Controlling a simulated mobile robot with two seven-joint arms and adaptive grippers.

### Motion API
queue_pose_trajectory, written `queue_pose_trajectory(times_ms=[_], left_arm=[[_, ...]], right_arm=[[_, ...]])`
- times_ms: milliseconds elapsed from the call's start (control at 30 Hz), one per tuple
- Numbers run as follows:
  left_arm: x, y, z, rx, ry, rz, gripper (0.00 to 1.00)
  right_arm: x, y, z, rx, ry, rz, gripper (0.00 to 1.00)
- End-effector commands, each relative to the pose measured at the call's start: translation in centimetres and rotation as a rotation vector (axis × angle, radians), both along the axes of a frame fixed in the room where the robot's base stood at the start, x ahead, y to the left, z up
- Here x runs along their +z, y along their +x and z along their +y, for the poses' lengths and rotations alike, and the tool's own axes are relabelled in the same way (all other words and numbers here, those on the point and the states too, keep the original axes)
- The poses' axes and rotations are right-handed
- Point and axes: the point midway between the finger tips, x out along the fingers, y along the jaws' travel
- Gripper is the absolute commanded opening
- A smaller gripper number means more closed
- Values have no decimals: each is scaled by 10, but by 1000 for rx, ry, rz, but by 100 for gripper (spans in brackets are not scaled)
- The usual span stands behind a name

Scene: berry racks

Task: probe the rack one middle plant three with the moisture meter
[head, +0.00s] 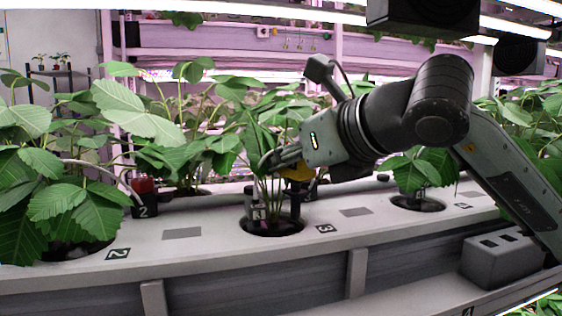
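Plant three (258,139) grows from a round hole in the white rack top, with the number 3 label (325,228) just right of the hole. My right gripper (282,160) reaches in from the right among its leaves. It appears shut on the moisture meter (297,173), whose yellow body shows under the fingers. A dark upright part below the yellow body points down at the right side of the pot opening (272,228). Its tip is lost against the dark opening, so I cannot tell whether it is in the soil. My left gripper is not in view.
Plant two (70,205) stands at the left by its number 2 label (118,253). Another plant (420,170) grows to the right. A red-topped item (143,187) stands behind, at left. A grey slotted block (502,258) sits on the lower ledge at right.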

Motion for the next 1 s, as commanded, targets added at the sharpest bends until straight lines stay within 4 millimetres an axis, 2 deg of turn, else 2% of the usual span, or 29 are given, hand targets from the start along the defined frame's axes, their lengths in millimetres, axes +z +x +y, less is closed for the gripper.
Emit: queue_pose_trajectory(times_ms=[533, 1000], left_arm=[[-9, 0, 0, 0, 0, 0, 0], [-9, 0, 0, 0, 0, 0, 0]], right_arm=[[0, 0, 0, 1, 2, -1, 0], [1, 0, 0, 1, 1, -1, 0]])
